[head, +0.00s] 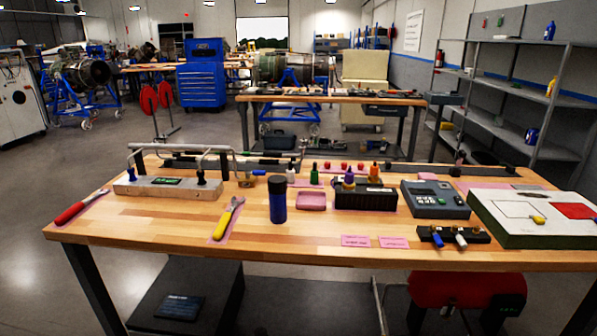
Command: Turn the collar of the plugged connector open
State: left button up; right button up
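Neither of my grippers shows in the head view. A low black block (475,236) at the front right of the workbench (340,256) carries a blue-ended plug (437,239) and a white-ended plug (461,240). A grey fixture (165,189) at the left of the bench has tubing above it and small black fittings. A brass-coloured fitting (247,180) sits just right of it. I cannot tell from this distance which piece is the plugged connector, nor how its collar is turned.
A black box (366,198), a grey instrument (435,199) and a white-topped case (530,217) fill the right. A red-handled tool (82,207) lies far left. The front-left bench top is mostly clear.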

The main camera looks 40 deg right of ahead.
aim_at(346, 187)
jog(key=z, duration=0.25)
jog(key=i, duration=0.9)
jog(key=z, duration=0.6)
